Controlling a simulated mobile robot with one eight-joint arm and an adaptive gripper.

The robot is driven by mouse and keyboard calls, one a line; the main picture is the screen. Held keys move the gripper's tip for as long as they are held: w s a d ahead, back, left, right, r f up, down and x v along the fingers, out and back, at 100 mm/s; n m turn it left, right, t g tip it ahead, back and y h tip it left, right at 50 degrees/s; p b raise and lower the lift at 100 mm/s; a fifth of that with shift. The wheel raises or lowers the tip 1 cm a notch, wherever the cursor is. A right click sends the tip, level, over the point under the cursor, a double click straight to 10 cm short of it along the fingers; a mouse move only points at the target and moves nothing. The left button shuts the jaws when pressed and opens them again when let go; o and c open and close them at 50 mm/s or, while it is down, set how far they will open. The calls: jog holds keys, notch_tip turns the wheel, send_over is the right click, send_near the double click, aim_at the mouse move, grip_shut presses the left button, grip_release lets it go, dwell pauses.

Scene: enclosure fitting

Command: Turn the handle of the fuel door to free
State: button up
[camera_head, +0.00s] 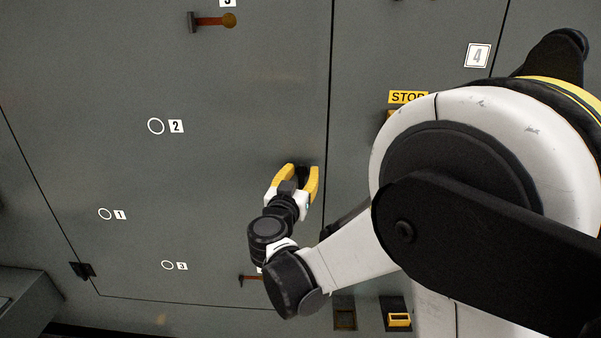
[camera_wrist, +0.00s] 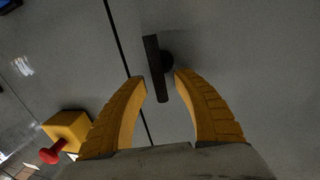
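The handle (camera_wrist: 155,62) is a dark bar on a round boss, standing on the grey door (camera_wrist: 215,40) in the wrist view. It is tilted slightly from upright. My gripper (camera_wrist: 161,80) is open, with its yellow fingers on either side of the bar's lower part. The bar does not look clamped; I cannot tell whether a fingertip touches it. In the head view my gripper (camera_head: 303,169) is near the right edge of the large grey door (camera_head: 200,90), and its fingers mostly hide the handle.
A STOP label (camera_head: 407,97) is right of the seam. A red button on a yellow box (camera_wrist: 66,130) shows at the wrist view's left. My arm covers the right side.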

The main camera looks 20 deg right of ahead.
grip_shut()
jog(key=shift+a+f, duration=0.1)
jog(key=n+b, duration=0.2)
jog(key=n, duration=0.1)
jog(key=a+n+t+b, duration=0.1)
jog(key=n+b, duration=0.1)
jog(key=n, duration=0.1)
jog(key=n+b, duration=0.2)
jog(key=n, duration=0.2)
jog(key=shift+w+a+f+t, duration=0.15)
jog(key=shift+w+f+t, duration=0.05)
jog(key=shift+f+t, duration=0.2)
jog(key=n, duration=0.1)
jog(key=n+y+b, duration=0.1)
jog(key=n, duration=0.1)
jog(key=n+t+b, duration=0.1)
jog(key=n, duration=0.1)
jog(key=shift+a+f, duration=0.2)
jog(key=shift+f, duration=0.1)
jog(key=shift+w+f+n+t+y+b, duration=0.1)
jog(key=shift+n+y+b, duration=0.15)
jog(key=shift+n, duration=0.6)
jog(key=shift+s+f+n+t+y+b, duration=0.1)
jog(key=shift+n+y, duration=0.2)
jog(key=shift+n, duration=0.5)
jog(key=shift+w+f+n+t+y+b, duration=0.1)
jog(key=shift+n+y+b, duration=0.15)
jog(key=shift+n, duration=0.6)
